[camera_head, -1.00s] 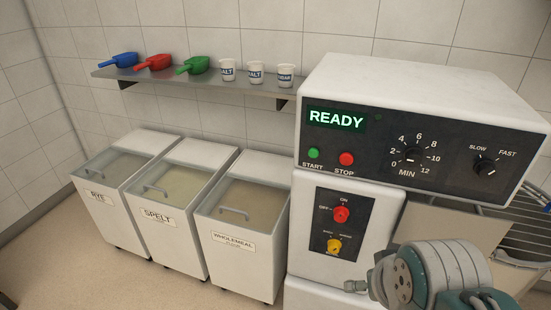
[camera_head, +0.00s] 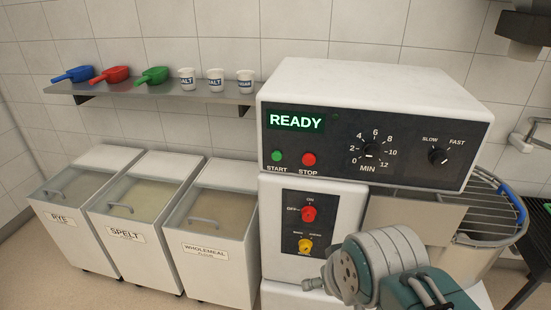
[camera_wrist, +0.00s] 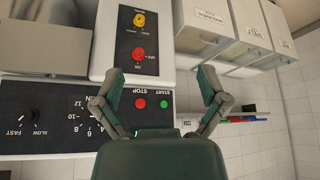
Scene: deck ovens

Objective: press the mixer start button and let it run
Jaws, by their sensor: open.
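The white mixer (camera_head: 375,78) has a dark control panel whose lit display (camera_head: 297,121) reads READY. The green START button (camera_head: 277,156) sits below the display, left of the red STOP button (camera_head: 309,159). In the wrist view the picture is upside down, with the START button (camera_wrist: 164,104) to the right of the STOP button (camera_wrist: 140,103). My gripper (camera_wrist: 160,75) is open and empty. Its two fingers stand either side of the buttons in that picture, apart from the panel as far as I can tell. In the head view my arm is low, in front of the mixer's lower right.
A timer dial (camera_head: 372,151) and speed knob (camera_head: 438,156) are right of the buttons. A red switch (camera_head: 309,214) and yellow switch (camera_head: 305,246) sit below. The guarded bowl (camera_head: 490,213) is at right. Flour bins (camera_head: 210,265) and a shelf (camera_head: 150,94) are at left.

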